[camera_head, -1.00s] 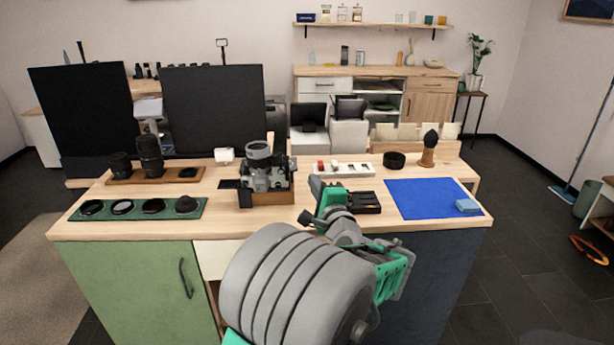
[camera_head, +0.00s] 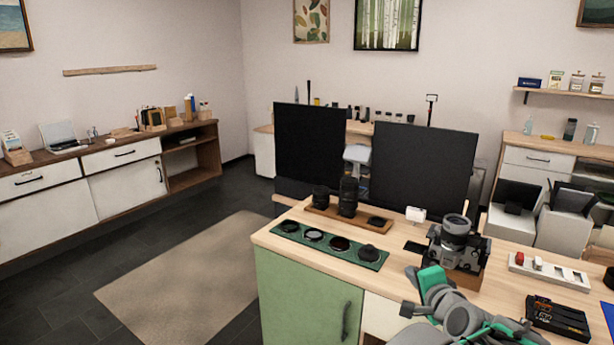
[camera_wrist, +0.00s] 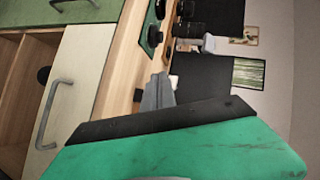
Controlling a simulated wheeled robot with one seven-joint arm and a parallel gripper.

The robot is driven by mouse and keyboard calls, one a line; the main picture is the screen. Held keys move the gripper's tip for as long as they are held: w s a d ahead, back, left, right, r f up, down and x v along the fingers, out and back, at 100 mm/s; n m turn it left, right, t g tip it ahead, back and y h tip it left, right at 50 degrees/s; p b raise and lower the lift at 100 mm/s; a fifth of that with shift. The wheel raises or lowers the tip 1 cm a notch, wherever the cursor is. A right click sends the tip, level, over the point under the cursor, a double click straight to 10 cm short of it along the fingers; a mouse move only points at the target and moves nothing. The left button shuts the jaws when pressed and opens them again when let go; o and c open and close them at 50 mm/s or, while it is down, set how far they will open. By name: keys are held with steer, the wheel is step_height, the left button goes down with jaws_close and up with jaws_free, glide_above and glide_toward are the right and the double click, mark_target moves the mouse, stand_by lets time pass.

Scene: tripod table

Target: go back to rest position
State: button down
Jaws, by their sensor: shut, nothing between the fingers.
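My gripper (camera_head: 408,309) shows at the lower right of the head view, in front of the wooden worktable (camera_head: 400,268) and just below the camera on its stand (camera_head: 458,245). In the wrist view its grey fingers (camera_wrist: 158,92) are together with nothing between them. Green and grey parts of my arm fill the bottom right of the head view. The wrist view is turned on its side, with the table edge and cabinet fronts at the left.
A green tray of lens filters (camera_head: 290,237), a wooden tray with lenses (camera_head: 335,214) and a black battery tray (camera_head: 556,318) lie on the table. Two dark panels (camera_head: 310,145) stand behind. Open floor with a rug (camera_head: 180,275) lies to the left.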

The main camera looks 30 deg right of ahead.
steer(key=w+a+n+g+y+p, duration=0.1)
steer(key=w+a+n+y, duration=0.1)
steer(key=w+a+n, duration=0.35)
steer(key=w+a+n+g+y+p, duration=0.1)
steer(key=w+a+n+y+p, duration=0.1)
steer(key=a, duration=0.7)
steer(key=s+a+n+g+y+p, duration=0.25)
steer(key=a+n+g+p, duration=0.4)
steer(key=a, duration=0.95)
steer(key=s+a+r+n+g, duration=0.1)
steer(key=s+a+n, duration=0.5)
steer(key=s+a, duration=0.2)
steer(key=shift+a+r+n, duration=0.3)
steer(key=shift+s, duration=0.1)
